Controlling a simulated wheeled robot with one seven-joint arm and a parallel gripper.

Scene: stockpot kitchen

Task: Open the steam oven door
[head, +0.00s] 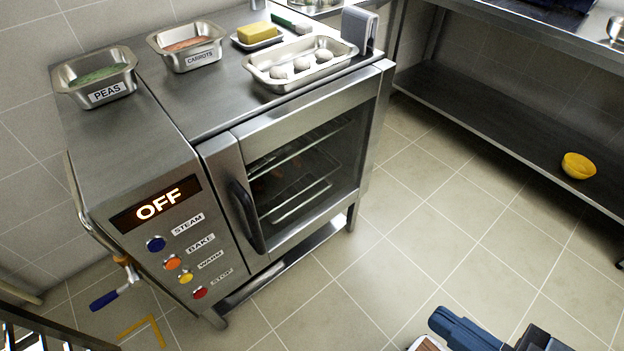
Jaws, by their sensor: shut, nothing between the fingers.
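The steam oven (215,190) is a steel unit standing on legs at the left and middle of the head view. Its door (365,100) has a steel frame and a dark glass pane (305,165), with wire racks showing behind it. The door looks shut. A dark curved upright handle (247,217) is on the door's left side. The lit display (157,204) left of the door reads OFF. Blue and dark parts at the bottom right edge look like my arm, well apart from the handle. I cannot make out my gripper's fingers.
Buttons labelled STEAM, BAKE, WARM and STOP line the oven's panel. Pans of peas (95,78) and carrots (187,47) and a tray of white balls (300,65) stand on top. Open tiled floor lies before the door. A yellow bowl (578,166) sits on the right shelf.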

